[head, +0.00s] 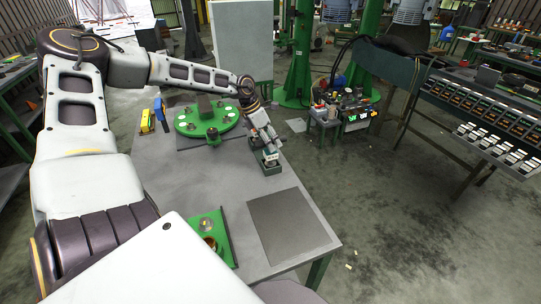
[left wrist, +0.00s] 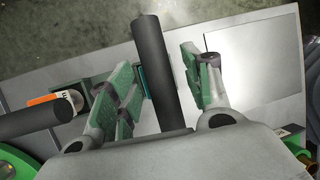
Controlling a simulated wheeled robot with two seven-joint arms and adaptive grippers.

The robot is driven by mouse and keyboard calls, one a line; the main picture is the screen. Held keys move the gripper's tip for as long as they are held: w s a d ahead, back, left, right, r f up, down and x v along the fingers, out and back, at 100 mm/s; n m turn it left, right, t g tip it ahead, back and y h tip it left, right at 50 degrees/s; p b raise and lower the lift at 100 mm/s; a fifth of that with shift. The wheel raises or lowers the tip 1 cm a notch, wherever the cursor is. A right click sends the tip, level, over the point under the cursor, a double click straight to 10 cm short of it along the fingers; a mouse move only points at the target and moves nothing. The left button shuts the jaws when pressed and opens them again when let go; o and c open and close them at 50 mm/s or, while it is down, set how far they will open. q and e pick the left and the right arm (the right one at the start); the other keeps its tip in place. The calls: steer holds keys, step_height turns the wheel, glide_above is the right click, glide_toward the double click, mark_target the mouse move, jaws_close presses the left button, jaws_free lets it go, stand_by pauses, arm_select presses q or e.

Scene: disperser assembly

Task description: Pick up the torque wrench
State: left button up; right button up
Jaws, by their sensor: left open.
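My left gripper (head: 266,141) is over the right edge of the grey table, just above a small dark green holder (head: 270,167). In the left wrist view the gripper (left wrist: 158,80) is open, with green-padded fingers on both sides of a dark cylindrical bar (left wrist: 152,60). The bar looks like the torque wrench's handle; its lower end is hidden behind the gripper body. There is a visible gap to the right finger; whether the left finger touches it I cannot tell. My right gripper is not in view.
A round green fixture (head: 187,126) with several parts stands left of the gripper. A dark grey mat (head: 290,224) and a green plate (head: 226,248) lie nearer. The table (head: 200,185) is clear between.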

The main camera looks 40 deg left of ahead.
arm_select(q)
steer(key=shift+f, duration=0.15)
stand_by(0.4)
jaws_close()
